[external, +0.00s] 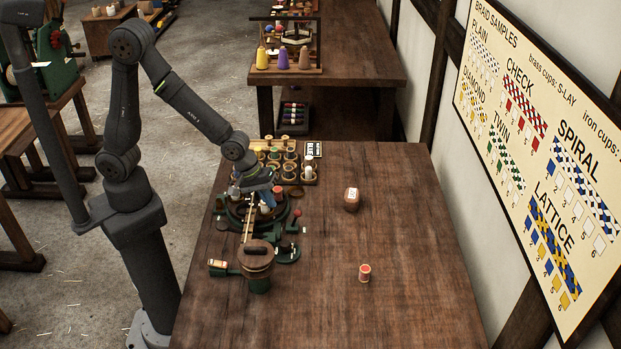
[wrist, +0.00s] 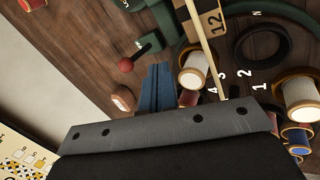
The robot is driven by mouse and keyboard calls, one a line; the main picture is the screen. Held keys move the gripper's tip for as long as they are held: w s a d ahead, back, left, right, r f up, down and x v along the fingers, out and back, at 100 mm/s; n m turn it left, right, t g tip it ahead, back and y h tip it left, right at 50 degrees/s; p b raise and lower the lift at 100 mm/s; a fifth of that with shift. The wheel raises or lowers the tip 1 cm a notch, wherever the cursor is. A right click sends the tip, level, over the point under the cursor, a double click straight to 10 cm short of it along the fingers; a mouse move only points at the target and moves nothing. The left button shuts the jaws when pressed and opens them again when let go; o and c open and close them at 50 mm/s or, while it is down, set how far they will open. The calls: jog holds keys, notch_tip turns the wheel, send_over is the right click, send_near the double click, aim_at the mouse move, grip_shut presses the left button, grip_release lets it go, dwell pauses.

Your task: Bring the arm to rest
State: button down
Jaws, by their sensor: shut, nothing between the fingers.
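My gripper (external: 268,204) is low over the green braiding machine (external: 237,221) at the left of the wooden table, among its spools. In the wrist view its blue fingers (wrist: 157,88) are together, with nothing seen between them. A spool with pale thread (wrist: 193,72) stands close beside them, and a red-knobbed lever (wrist: 125,65) is on their other side. My arm reaches down to the machine from the left. Whether the fingertips touch anything is hidden.
A round wooden-topped drum (external: 257,257) stands in front of the machine. A spool rack (external: 307,181) and small sign (external: 313,149) are behind it.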

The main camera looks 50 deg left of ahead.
jog(key=v, duration=0.7)
